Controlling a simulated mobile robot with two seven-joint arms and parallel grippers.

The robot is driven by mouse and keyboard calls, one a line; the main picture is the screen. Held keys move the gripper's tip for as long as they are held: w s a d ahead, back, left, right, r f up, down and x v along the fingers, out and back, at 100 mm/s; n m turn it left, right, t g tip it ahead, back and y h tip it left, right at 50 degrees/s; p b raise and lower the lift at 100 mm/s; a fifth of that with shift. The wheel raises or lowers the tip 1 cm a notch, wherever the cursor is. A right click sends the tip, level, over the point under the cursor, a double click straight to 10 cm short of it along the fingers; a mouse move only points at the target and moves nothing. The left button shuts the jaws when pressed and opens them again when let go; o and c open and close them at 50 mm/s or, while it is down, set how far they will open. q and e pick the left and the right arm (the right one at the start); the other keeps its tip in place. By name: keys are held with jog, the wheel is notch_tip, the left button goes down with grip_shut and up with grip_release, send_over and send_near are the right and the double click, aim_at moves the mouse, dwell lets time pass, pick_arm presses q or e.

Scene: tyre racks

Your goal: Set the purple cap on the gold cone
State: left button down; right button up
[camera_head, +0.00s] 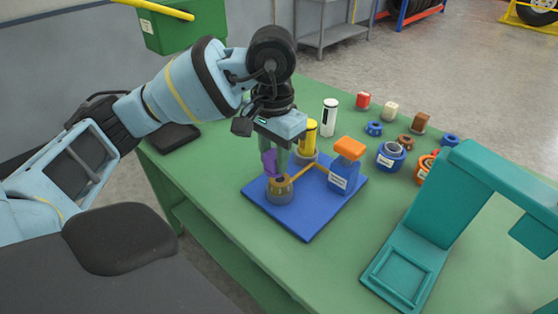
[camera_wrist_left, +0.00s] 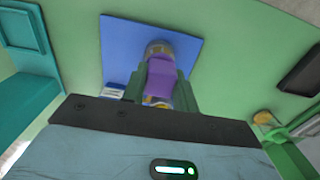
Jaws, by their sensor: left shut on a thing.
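The purple cap (camera_head: 268,163) is held between the green fingers of my left gripper (camera_head: 278,158). It also shows between the fingers in the left wrist view (camera_wrist_left: 160,78). The gold cone (camera_head: 279,185) stands upright at the near left part of the blue board (camera_head: 301,228). In the head view the cap is just above and slightly left of the cone's top; I cannot tell whether they touch. In the left wrist view a gold rounded part (camera_wrist_left: 158,47) shows just beyond the cap, partly hidden by it. My right gripper is not in view.
A yellow cylinder (camera_head: 307,133) and an orange-topped blue post (camera_head: 344,168) also stand on the board, with a yellow bar between the parts. A teal stand (camera_head: 470,190) is at the right. Several small parts, including a white cylinder (camera_head: 329,115), stand at the back of the green table.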

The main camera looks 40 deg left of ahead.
pick_arm(q)
jog(key=shift+w, duration=0.8)
jog(key=shift+w+f, duration=0.2)
jog(key=shift+f, duration=0.15)
notch_tip(320, 180, down, 3)
jog(key=shift+a+r, duration=0.1)
jog(key=shift+f, duration=0.25)
jog(key=c, duration=1.1)
grip_release()
